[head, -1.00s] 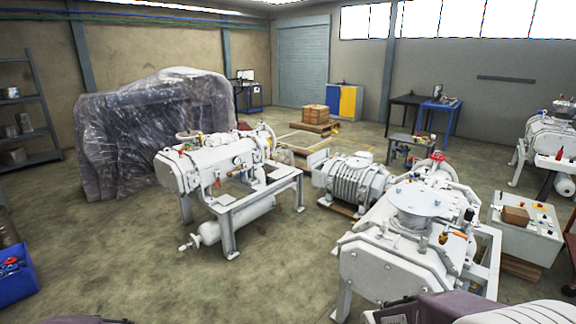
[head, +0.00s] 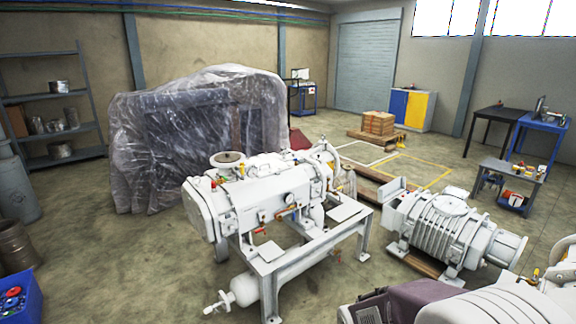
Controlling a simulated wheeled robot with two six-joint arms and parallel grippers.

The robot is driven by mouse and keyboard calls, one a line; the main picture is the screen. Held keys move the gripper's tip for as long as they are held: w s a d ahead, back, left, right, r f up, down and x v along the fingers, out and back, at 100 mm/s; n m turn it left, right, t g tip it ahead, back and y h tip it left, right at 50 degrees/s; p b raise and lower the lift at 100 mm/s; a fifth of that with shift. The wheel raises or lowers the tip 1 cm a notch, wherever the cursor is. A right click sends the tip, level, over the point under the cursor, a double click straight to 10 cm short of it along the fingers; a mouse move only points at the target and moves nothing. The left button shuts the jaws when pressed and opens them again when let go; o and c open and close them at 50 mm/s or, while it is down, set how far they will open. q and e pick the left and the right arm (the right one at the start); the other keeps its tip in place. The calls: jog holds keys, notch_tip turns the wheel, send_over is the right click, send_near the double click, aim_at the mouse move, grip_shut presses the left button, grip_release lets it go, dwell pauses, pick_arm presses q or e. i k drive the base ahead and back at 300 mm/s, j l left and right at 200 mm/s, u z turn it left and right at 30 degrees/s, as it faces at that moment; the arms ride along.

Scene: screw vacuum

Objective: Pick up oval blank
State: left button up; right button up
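I cannot pick out an oval blank in this view. A white vacuum pump machine (head: 262,200) stands on a white metal frame (head: 300,258) in the middle, with gauges, small red and orange valve handles and a round flange (head: 227,158) on top. A white cylinder (head: 275,287) hangs low under the frame. Neither of my grippers shows.
A ribbed white pump (head: 455,235) rests on wooden supports to the right. A plastic-wrapped bulk (head: 195,135) stands behind the machine. A shelf (head: 65,153) is at the left wall, and a blue bin (head: 18,297) is at lower left. Floor (head: 110,270) is clear at front left.

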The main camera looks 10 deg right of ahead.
aim_at(449, 204)
jog(key=i+l+z, duration=0.15)
jog(key=i+z, duration=0.3)
jog(key=i, duration=0.2)
jog(key=i+z, duration=0.5)
jog(key=i+j+z, duration=0.45)
jog(key=i, duration=0.25)
jog(key=i+l, duration=0.15)
jog(key=i, duration=0.35)
jog(key=i+l+z, duration=0.1)
jog(key=i, duration=0.35)
jog(key=i+l, duration=0.2)
jog(key=i, duration=0.3)
jog(key=i+l+u, duration=0.3)
jog(key=i+l, duration=0.15)
jog(key=i+l+u, duration=0.15)
jog(key=l, duration=0.25)
jog(key=i+l+u, duration=0.3)
jog(key=l, duration=0.35)
jog(key=i+l+u, duration=0.15)
jog(key=l, duration=0.25)
jog(key=i+l+u, duration=0.15)
jog(key=l, duration=0.25)
jog(key=i, duration=0.1)
